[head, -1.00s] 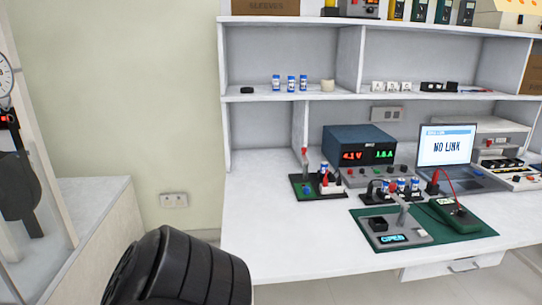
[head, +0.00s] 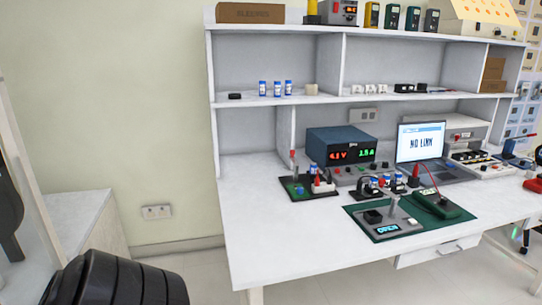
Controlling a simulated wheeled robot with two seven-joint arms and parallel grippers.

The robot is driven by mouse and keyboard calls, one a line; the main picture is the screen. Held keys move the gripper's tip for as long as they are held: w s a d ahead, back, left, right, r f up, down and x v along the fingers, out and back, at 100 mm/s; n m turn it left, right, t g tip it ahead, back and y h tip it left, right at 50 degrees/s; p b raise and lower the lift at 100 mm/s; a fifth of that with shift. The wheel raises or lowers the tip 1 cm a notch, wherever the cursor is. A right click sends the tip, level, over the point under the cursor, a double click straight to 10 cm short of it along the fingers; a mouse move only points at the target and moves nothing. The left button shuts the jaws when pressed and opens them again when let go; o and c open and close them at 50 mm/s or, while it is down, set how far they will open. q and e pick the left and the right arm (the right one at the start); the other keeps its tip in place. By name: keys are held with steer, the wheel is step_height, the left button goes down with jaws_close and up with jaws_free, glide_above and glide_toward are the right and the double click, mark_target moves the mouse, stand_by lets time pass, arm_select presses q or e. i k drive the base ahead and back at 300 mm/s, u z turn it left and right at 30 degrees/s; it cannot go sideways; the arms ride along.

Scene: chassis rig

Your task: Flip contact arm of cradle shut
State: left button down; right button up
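The cradle (head: 398,226) is a low grey unit with a small lit blue display at its front, which seems to read OPEN. It sits on a green mat (head: 458,214) on the white bench. A black block (head: 373,216) sits on the left of the cradle. Neither of my grippers is in view.
A laptop (head: 421,143) reading NO LINK and a blue power supply (head: 341,146) stand behind. Boards with blue-white cells (head: 308,186) and a green meter (head: 437,204) are close by. The bench (head: 290,235) is clear at front left. A black ribbed shape (head: 120,285) fills the lower left.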

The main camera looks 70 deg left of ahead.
mark_target(292, 151)
steer(key=u, duration=1.45)
